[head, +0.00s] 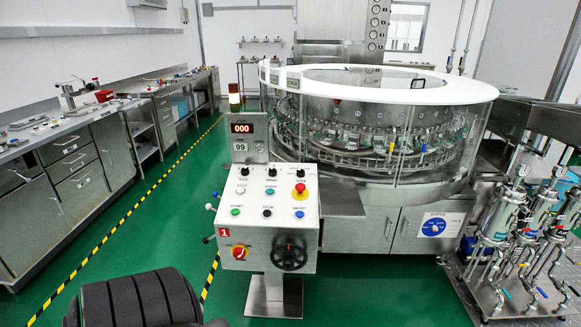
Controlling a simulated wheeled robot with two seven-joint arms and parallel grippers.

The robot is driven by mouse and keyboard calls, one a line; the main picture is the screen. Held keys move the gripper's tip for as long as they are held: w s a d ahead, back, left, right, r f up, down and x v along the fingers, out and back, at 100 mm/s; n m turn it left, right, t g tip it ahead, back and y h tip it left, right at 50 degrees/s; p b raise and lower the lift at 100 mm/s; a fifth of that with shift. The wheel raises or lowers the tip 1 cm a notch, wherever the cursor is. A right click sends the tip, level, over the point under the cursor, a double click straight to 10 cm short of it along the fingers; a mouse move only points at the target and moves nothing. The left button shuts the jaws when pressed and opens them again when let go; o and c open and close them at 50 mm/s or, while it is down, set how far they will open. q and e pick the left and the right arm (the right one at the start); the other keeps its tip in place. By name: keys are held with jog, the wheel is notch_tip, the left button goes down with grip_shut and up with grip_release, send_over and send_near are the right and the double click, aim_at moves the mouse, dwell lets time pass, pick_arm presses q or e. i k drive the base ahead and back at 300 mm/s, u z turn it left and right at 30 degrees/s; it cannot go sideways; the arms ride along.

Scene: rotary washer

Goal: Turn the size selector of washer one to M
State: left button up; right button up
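The control console (261,205) of the washer stands in the middle, with a red "1" label (223,233) on its front. Its sloped top has three small black selector knobs (271,172) in the back row. Their labels are too small to read. A large round black knob (289,254) with a small red mark near its top sits on the front face. Neither gripper shows.
The round glass-sided washer (375,130) stands behind the console. A red mushroom button (300,190) and several coloured push buttons share its top. Steel benches (65,160) line the left wall. A pipe and filter rack (520,235) is at right. Green floor (385,290) is open in front.

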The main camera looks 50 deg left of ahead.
aim_at(245, 171)
jog(key=i, duration=0.9)
jog(key=u, duration=1)
jog(key=i, duration=0.6)
jog(key=u, duration=0.6)
